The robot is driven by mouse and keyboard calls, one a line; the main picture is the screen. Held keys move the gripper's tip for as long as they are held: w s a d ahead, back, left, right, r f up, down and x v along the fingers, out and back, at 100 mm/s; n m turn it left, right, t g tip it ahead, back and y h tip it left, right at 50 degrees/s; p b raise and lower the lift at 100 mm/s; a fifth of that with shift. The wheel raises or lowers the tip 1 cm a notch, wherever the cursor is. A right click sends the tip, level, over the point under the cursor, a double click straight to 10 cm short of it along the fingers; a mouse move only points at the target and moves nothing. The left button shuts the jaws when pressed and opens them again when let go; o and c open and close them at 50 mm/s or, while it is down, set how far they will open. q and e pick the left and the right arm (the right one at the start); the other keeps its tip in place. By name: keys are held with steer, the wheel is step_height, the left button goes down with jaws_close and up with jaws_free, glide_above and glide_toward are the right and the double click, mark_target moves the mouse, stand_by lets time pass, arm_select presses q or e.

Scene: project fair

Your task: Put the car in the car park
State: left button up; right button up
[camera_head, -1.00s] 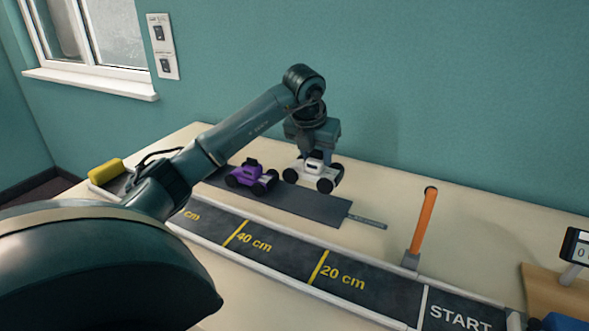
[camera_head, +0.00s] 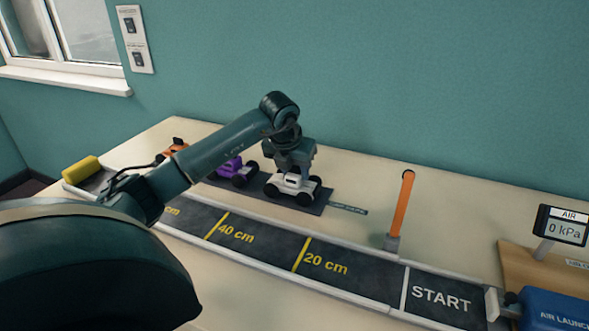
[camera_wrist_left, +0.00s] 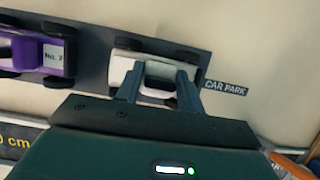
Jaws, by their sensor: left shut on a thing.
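The white car (camera_head: 294,187) with dark wheels is at the right end of the dark car park mat (camera_head: 314,209). It also shows in the left wrist view (camera_wrist_left: 122,70), over the mat beside the "CAR PARK" label (camera_wrist_left: 226,88). My left gripper (camera_head: 293,172) points down from above and is shut on the white car; in the left wrist view its fingers (camera_wrist_left: 160,90) reach to the car's cabin. I cannot tell whether the wheels touch the mat. A purple car (camera_head: 236,171) stands on the mat to the left. My right gripper is not in view.
An orange car (camera_head: 175,147) is farther left, partly behind my arm. The track (camera_head: 262,243) with distance marks runs in front. An orange post (camera_head: 402,205) stands right of the mat. The air launcher (camera_head: 555,308) and gauge (camera_head: 562,226) are at the right.

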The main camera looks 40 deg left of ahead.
arm_select(q)
steer(key=shift+s+f, duration=0.15)
steer(key=shift+f, duration=0.4)
steer(key=o, duration=0.6)
steer(key=shift+d, duration=0.1)
steer(key=shift+o, duration=0.8)
steer(key=shift+f, duration=0.15)
steer(key=shift+o, duration=1.3)
steer(key=shift+r, duration=0.65)
steer(key=v, duration=1.2)
steer(key=shift+r+p, duration=0.25)
steer(key=shift+p, duration=0.05)
